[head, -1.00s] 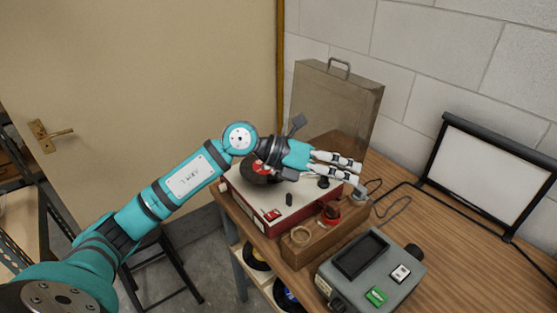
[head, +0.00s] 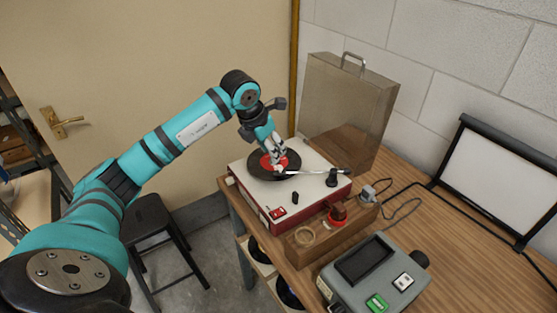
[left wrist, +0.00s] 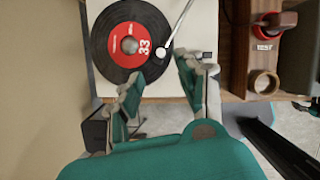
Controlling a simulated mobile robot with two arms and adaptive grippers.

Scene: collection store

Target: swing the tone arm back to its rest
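The record player (head: 250,201) has a cream top and red sides and stands at the table's left end. A black record with a red label (head: 262,168) lies on it; the label reads 33 in the left wrist view (left wrist: 130,45). The thin pale tone arm (head: 315,171) runs from a black pivot (head: 332,179) to over the record. Its head end lies near the label in the left wrist view (left wrist: 177,27). My left gripper (head: 277,167) points down over the record beside the head end. Its fingers (left wrist: 162,84) are apart, with nothing between them. I cannot make out the arm's rest for certain.
A wooden tray (head: 318,246) with a red cup (head: 338,212) and a ring stands in front of the player. A grey device (head: 375,272) is nearer me. A smoky lid (head: 345,112) stands behind. Cables cross the table to the right.

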